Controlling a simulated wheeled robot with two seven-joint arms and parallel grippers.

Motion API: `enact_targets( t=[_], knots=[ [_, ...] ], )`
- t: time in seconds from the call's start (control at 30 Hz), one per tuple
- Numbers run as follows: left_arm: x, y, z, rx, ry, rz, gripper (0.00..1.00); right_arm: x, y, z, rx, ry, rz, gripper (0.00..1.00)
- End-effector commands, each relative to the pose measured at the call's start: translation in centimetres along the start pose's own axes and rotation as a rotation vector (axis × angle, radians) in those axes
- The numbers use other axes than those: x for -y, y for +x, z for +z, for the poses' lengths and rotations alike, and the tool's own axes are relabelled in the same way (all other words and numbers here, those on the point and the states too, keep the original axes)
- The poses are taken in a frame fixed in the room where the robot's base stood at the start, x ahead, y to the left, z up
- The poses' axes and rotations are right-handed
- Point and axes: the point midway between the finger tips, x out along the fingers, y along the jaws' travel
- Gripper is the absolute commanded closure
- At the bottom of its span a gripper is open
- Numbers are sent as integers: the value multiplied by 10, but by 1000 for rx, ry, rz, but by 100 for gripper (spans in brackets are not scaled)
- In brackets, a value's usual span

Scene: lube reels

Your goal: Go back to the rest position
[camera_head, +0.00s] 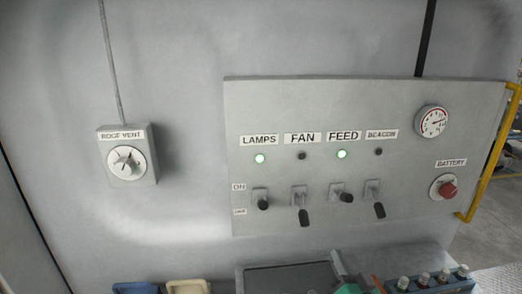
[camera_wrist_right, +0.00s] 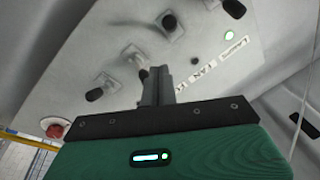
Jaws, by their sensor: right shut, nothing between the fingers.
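My right gripper (camera_head: 339,265) shows only in part at the bottom edge of the head view, low in front of the switch panel (camera_head: 290,222). In the right wrist view its fingers (camera_wrist_right: 158,82) are together with nothing between them, pointing toward the panel. They appear near the FEED lever (camera_wrist_right: 143,73), but I cannot tell the gap in depth. In the head view, the LAMPS lever (camera_head: 263,204) and FEED lever (camera_head: 346,197) are up, with green lights lit. The FAN lever (camera_head: 303,217) and BEACON lever (camera_head: 379,209) are down, with dark lights. My left gripper is out of view.
A roof vent dial (camera_head: 126,162) is on the wall at left. The panel carries a gauge (camera_head: 433,121) and red battery knob (camera_head: 447,189). A yellow rail (camera_head: 488,165) stands at right. Blue (camera_head: 135,288) and cream bins (camera_head: 187,287) and several silver-topped items (camera_head: 423,279) sit below.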

Motion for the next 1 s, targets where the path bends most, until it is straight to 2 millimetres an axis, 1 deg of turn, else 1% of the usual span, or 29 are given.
enact_targets(
  t=[0.03,0.07,0.17,0.2,0.27,0.3,0.37,0.4,0.43,0.5,0.6,0.7,0.97,1.0],
  knots=[
    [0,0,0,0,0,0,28,-5,-10,13,56,-21,43,100],
    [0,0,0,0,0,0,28,-8,-16,21,96,-39,73,100],
    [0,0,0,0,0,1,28,-20,-45,50,255,-110,173,100],
    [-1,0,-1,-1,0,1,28,-24,-58,62,324,-141,209,100],
    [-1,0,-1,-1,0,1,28,-29,-80,78,432,-184,257,100],
    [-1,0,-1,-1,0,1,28,-32,-96,89,505,-212,284,100],
    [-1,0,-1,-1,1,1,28,-35,-121,103,619,-253,320,100],
    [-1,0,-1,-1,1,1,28,-36,-138,111,694,-278,339,100],
    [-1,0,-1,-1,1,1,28,-37,-151,117,751,-296,351,100],
    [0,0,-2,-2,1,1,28,-38,-179,127,870,-333,370,100],
    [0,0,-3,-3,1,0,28,-36,-214,137,1015,-372,384,100],
    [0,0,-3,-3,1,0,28,-34,-244,142,1137,-402,386,100],
    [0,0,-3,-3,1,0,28,-23,-313,147,1413,-453,362,100],
    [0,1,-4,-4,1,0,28,-31,-308,159,1409,-453,365,100]
  ],
)
